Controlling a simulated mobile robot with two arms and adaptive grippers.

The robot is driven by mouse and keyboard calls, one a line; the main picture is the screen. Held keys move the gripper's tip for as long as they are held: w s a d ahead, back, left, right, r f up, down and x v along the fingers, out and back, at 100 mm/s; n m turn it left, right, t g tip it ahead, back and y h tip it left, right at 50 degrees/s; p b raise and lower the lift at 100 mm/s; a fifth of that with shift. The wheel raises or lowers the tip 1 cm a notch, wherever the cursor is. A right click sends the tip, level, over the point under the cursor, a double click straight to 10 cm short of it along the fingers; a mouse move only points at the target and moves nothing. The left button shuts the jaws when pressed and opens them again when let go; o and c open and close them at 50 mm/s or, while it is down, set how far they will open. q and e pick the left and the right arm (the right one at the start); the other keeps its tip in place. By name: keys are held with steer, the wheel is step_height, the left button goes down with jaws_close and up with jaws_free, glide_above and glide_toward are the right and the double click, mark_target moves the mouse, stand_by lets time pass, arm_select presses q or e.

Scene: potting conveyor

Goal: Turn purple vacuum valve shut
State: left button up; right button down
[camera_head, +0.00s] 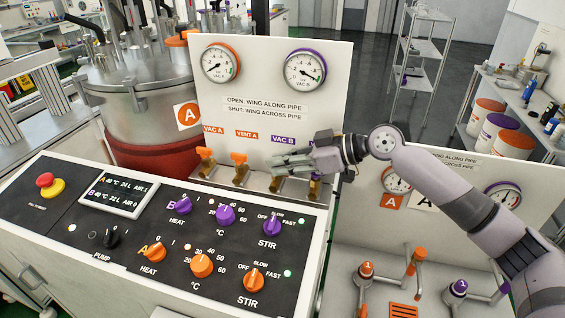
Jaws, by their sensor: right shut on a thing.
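The purple vacuum valve (276,185) is on the panel below the purple VAC B label (283,140). Only its brass lower part shows; its wing is hidden behind my fingers, so I cannot tell how the wing is turned. My right gripper (280,166) reaches in from the right and is shut on this valve. The white panel (330,75) reads open with wing along pipe and shut with wing across pipe. The purple-rimmed VAC B gauge (305,70) is above. My left gripper is not in view.
Orange VAC A (205,156) and VENT A (240,160) valves stand left of the gripper. Another brass valve (314,188) is close on its right. A sloped black control panel (165,235) with knobs lies in front. A steel vessel (140,85) stands behind left.

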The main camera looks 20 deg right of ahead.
steer(key=c, duration=1.7)
jaws_free()
steer(key=v, duration=1.2)
